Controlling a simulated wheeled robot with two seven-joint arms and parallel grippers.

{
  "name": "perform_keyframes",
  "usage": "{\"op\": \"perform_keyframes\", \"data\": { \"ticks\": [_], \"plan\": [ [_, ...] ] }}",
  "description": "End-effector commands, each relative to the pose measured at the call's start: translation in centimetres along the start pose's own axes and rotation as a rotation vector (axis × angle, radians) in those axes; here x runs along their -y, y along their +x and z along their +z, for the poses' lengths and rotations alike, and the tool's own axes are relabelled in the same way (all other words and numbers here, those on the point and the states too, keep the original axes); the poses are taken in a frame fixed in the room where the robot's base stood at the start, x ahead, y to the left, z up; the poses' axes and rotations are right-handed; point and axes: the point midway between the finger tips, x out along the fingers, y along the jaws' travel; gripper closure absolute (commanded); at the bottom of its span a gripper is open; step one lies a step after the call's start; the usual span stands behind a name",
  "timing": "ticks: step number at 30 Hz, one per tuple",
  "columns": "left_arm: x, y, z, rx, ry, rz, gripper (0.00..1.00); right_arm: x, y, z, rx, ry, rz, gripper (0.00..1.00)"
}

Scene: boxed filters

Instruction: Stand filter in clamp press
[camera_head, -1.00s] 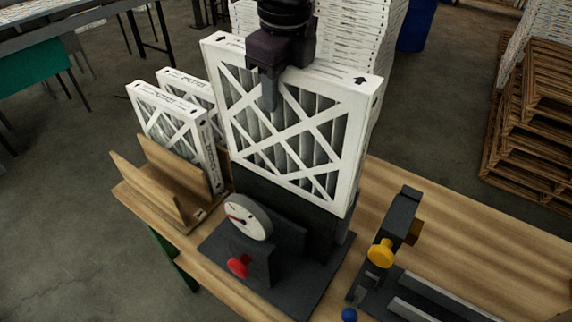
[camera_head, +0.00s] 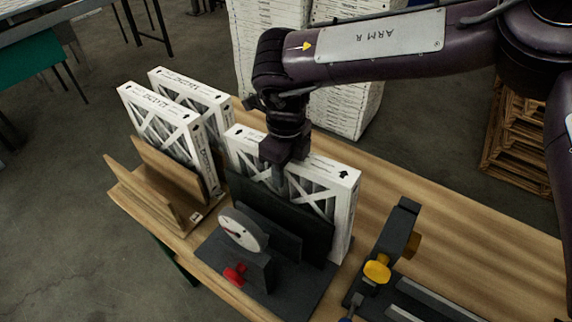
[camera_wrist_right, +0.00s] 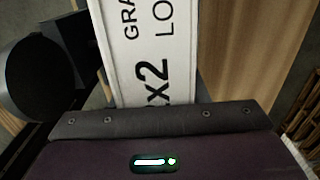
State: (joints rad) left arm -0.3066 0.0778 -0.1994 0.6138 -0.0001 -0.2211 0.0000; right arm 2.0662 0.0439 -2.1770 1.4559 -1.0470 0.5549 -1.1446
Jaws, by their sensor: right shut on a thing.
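A white-framed pleated filter (camera_head: 338,184) stands upright in the black clamp press (camera_head: 215,262), its lower part hidden behind the press's dark plate. The press has a round white dial (camera_head: 243,230) and a red knob (camera_head: 235,275). My right gripper (camera_head: 280,175) comes down from above and is shut on the filter's top edge near its middle. In the right wrist view the filter's printed white edge (camera_wrist_right: 150,45) runs up from the gripper (camera_wrist_right: 160,118). Whether the filter touches the press base is hidden. My left gripper is not in view.
A wooden rack (camera_head: 150,185) with two more filters (camera_head: 160,125) stands at the left of the wooden table (camera_head: 470,225). A dark fixture with a yellow knob (camera_head: 377,268) stands right of the press. Stacked boxes and pallets stand behind.

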Motion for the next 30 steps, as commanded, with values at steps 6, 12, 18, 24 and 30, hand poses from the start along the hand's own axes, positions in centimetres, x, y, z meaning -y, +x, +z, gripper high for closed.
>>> {"op": "perform_keyframes", "data": {
  "ticks": [6, 12, 18, 24, 30],
  "plan": [
    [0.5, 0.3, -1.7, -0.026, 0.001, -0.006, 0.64, 0.0, 0.7, 0.0, 0.0, 0.0, 0.001, 1.0],
    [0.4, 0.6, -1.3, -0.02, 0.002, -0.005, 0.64, 0.0, 1.1, 0.0, 0.001, 0.0, 0.001, 1.0],
    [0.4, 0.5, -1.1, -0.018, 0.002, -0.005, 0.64, 0.1, 1.1, 0.0, 0.0, 0.001, -0.001, 0.44],
    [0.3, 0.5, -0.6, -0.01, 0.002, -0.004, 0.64, 0.2, 1.0, 0.0, 0.002, 0.004, -0.005, 0.38],
    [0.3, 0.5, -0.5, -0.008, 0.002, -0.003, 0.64, 0.4, 0.9, 0.0, 0.004, 0.007, -0.009, 0.38]
  ]
}}
